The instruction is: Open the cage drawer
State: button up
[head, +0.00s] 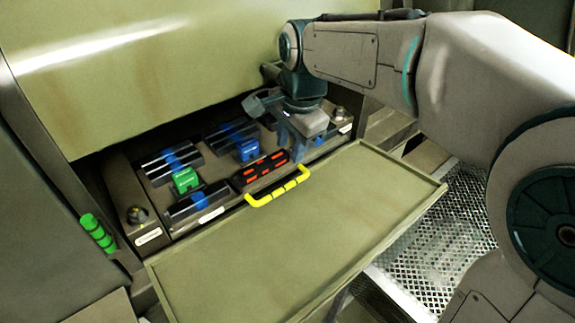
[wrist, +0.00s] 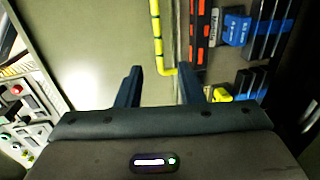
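A flat olive panel (head: 290,240) with a raised rim juts out level in front of an equipment bay. A yellow bar handle (head: 278,188) lies along its inner edge, beside the bay; it also shows in the wrist view (wrist: 155,35). I cannot tell from these frames which part is the cage drawer. My gripper (head: 297,152) points down over the right part of the bay, near the handle's right end. In the wrist view its two fingers (wrist: 160,70) are apart with nothing held; the handle's end appears between the tips, contact unclear.
The bay holds black slotted blocks with blue marks (head: 170,160), a green latch (head: 186,180), a blue latch (head: 249,150) and a black-and-red strip (head: 262,168). A large olive cover (head: 150,70) hangs above. Metal grating (head: 440,230) lies at right.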

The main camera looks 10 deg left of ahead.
aim_at(284, 187)
jog(key=f, duration=0.4)
jog(key=w+a+f, duration=0.1)
jog(key=f, duration=0.3)
jog(key=f+p, duration=0.1)
jog(key=f, duration=0.4)
jog(key=shift+w+a, duration=0.25)
grip_shut()
